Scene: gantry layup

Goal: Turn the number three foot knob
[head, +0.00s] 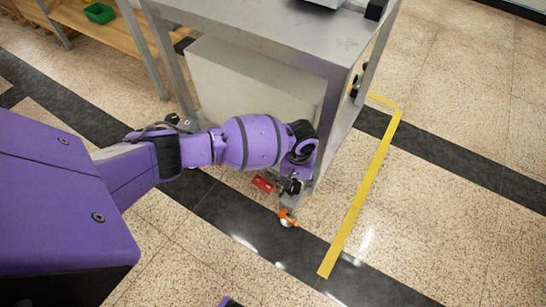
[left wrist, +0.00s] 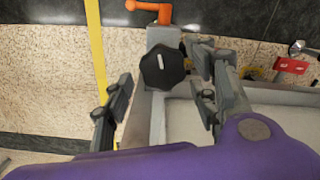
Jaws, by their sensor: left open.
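A black lobed knob (left wrist: 163,68) with a white bar mark sits by a grey frame leg in the left wrist view; I cannot read a number on it. My left gripper (left wrist: 160,82) is open, one finger on each side of the knob in the picture. I cannot tell whether they touch it. In the head view my left gripper (head: 291,187) is low at the front corner leg of the grey gantry frame (head: 255,30) and hides this knob. An orange lever (left wrist: 148,8) lies just beyond the knob and also shows near the floor (head: 286,216). My right gripper is not in view.
A red part (head: 262,184) is low beside the leg, left of my gripper. Other black knobs (head: 355,85) are on a farther leg. A yellow floor strip (head: 365,190) runs to the right, with open floor beyond. A wooden shelf with a green bin (head: 99,13) stands back left.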

